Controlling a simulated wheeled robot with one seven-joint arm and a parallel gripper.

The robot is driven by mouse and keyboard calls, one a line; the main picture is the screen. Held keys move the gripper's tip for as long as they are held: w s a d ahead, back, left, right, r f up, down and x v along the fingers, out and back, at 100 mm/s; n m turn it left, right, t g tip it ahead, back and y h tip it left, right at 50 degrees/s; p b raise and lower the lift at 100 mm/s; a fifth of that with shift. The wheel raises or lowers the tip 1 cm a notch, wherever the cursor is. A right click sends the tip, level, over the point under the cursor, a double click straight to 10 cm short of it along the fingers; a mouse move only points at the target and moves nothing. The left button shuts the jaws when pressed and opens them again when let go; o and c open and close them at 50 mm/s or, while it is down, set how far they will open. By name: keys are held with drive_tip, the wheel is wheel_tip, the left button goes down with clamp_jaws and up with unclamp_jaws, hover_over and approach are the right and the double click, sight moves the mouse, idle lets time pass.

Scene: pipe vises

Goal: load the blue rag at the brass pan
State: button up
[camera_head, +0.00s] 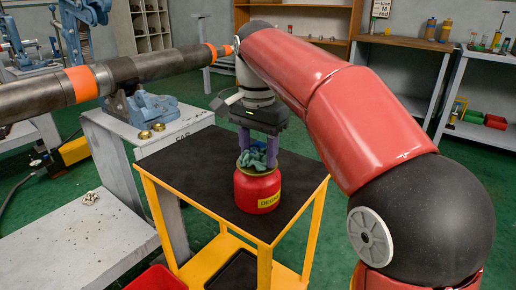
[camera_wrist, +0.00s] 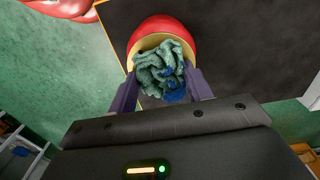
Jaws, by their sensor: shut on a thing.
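My gripper (camera_head: 257,150) points down over a red can (camera_head: 257,192) with a yellow label on the black cart top. Its two purple fingers are shut on a crumpled teal-blue rag (camera_head: 253,160). In the wrist view the rag (camera_wrist: 160,66) fills the space between the fingertips, with darker blue patches low on its right. The brass pan (camera_wrist: 148,42) is the shallow dish on top of the can. The rag is over or in this pan and hides most of it. I cannot tell whether the rag rests on the pan.
The yellow-framed cart (camera_head: 205,165) has free black top around the can. A grey stand with a blue vise (camera_head: 150,108) and small brass pieces (camera_head: 150,130) is at left. A long pipe (camera_head: 125,70) with orange bands crosses above. A red bin (camera_head: 155,279) is below.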

sight(258, 150)
idle(0.5)
wheel_tip(258, 150, up, 3)
drive_tip(key=p, duration=0.3)
drive_tip(key=shift+f, duration=0.1)
drive_tip(key=shift+r+p, duration=0.35)
drive_tip(key=shift+r, duration=1.75)
